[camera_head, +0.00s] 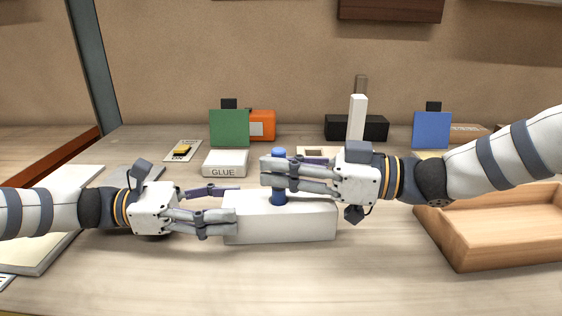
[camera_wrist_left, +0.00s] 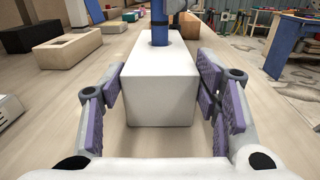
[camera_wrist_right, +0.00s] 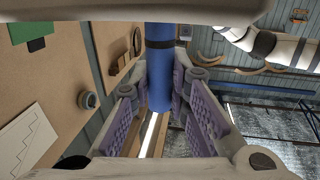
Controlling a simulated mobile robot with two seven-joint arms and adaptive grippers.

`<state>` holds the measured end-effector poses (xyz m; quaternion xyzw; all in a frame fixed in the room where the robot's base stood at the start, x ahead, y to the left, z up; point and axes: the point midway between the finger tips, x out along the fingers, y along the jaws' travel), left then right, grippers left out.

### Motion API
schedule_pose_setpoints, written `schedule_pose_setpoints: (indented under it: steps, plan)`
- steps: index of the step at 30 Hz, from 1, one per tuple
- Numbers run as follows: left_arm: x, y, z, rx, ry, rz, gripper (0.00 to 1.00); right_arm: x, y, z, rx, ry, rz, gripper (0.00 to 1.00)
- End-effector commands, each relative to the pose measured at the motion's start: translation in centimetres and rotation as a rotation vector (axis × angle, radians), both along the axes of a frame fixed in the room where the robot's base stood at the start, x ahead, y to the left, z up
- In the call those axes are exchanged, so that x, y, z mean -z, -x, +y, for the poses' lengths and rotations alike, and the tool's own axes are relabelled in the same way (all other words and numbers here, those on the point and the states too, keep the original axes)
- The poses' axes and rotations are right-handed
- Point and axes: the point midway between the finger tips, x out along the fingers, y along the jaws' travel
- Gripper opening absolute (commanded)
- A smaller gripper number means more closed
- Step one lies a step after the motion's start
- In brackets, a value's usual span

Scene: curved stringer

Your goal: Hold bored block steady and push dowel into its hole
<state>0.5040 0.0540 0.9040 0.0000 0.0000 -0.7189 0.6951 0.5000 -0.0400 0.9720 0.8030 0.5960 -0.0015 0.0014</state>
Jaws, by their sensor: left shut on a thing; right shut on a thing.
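The bored block (camera_head: 290,222) is a long white block lying on the bench in the middle of the head view. My left gripper (camera_head: 236,208) is shut on its left end, with a finger pad on each long side; the block's near end (camera_wrist_left: 160,90) fills the middle of the left wrist view. The dowel (camera_head: 279,196) is blue with a dark band and stands upright at the block's top. My right gripper (camera_head: 270,172) is shut around its upper part. The dowel (camera_wrist_right: 160,75) also shows between the pads in the right wrist view. The hole itself is hidden.
A wooden tray (camera_head: 470,258) stands at the right. A white GLUE box (camera_head: 225,163) lies behind the block. Green (camera_head: 229,128) and blue (camera_head: 432,130) panels, an orange box (camera_head: 262,124) and a black box (camera_head: 375,128) stand along the back. The bench in front is clear.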

Motion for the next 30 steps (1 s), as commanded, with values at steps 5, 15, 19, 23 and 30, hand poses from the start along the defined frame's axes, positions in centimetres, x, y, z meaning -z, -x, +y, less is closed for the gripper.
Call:
schedule_pose_setpoints:
  steps: [5,15,19,23,30]
  plan:
    - [0.0,0.0,0.0,0.000,0.000,0.000,0.16,0.4,0.0,0.0,0.000,0.000,0.001,0.00]
    - [0.0,0.0,0.0,0.000,0.000,-0.001,0.16,1.3,0.0,0.0,0.001,0.000,0.000,0.00]
    - [0.0,0.0,0.0,0.000,0.000,-0.001,0.16,1.6,0.0,0.0,0.000,0.000,0.001,0.00]
    - [0.0,0.0,0.0,0.000,0.000,0.000,0.16,1.9,0.0,0.0,0.000,0.000,0.000,0.00]
    - [0.0,0.0,0.0,0.000,0.000,-0.001,0.16,2.3,0.0,0.0,0.000,-0.001,0.000,0.34]
